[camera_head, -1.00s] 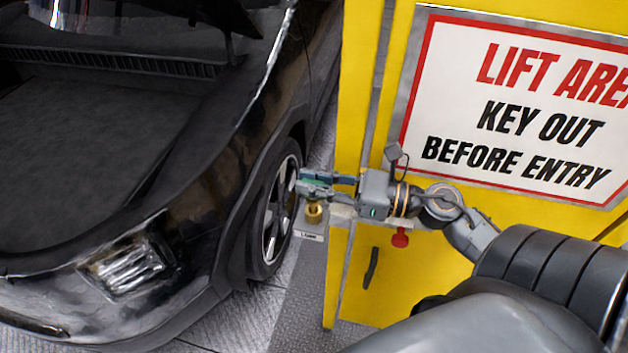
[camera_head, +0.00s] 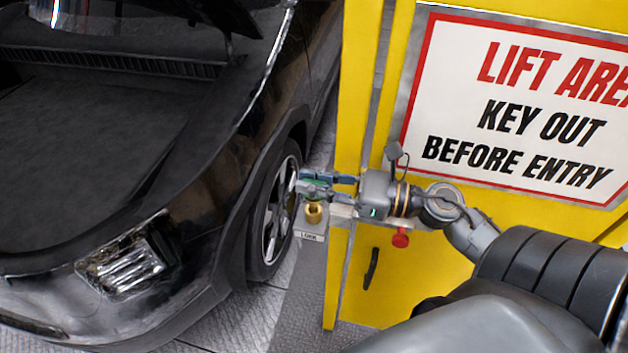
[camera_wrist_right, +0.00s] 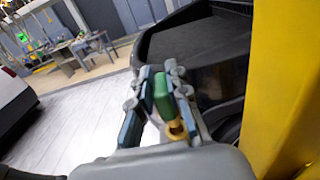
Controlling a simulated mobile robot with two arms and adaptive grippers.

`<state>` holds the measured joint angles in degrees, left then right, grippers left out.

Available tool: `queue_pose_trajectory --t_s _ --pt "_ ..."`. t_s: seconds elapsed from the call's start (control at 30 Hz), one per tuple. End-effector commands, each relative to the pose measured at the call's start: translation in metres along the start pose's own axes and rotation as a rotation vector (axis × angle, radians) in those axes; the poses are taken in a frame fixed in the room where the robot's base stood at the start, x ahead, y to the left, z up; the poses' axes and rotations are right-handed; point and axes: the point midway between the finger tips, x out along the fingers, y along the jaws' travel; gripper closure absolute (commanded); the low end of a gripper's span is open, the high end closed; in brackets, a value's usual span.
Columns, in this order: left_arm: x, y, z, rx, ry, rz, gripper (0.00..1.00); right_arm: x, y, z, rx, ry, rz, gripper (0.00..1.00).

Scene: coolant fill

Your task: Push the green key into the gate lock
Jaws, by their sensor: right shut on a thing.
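My right gripper (camera_head: 316,184) is shut on the green key and holds it just above the brass gate lock (camera_head: 313,213). Only a little of the green key shows between the fingers in the head view; in the right wrist view the green key (camera_wrist_right: 163,97) stands between the two finger pads. The brass part (camera_wrist_right: 175,130) shows right at the key's lower end. I cannot tell whether the key tip is inside the lock, as the fingers hide the joint. My left gripper is not in view.
The yellow gate (camera_head: 350,120) with a warning sign (camera_head: 520,105) stands at the right. A red knob (camera_head: 400,238) and a black handle (camera_head: 371,268) are on it. A black car (camera_head: 110,180) with its hood open stands close at the left.

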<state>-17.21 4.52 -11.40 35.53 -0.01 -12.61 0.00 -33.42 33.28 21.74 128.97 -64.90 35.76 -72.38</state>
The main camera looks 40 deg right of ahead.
Motion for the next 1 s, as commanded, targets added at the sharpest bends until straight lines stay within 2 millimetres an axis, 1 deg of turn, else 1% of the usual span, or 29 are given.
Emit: queue_pose_trajectory --t_s 0.17,1.0 --pt "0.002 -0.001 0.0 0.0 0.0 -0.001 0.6 0.0 0.0 -0.002 0.0 0.0 0.0 1.0" --pt "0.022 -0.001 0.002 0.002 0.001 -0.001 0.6 0.0 0.0 -0.023 0.0 0.0 0.0 1.0"
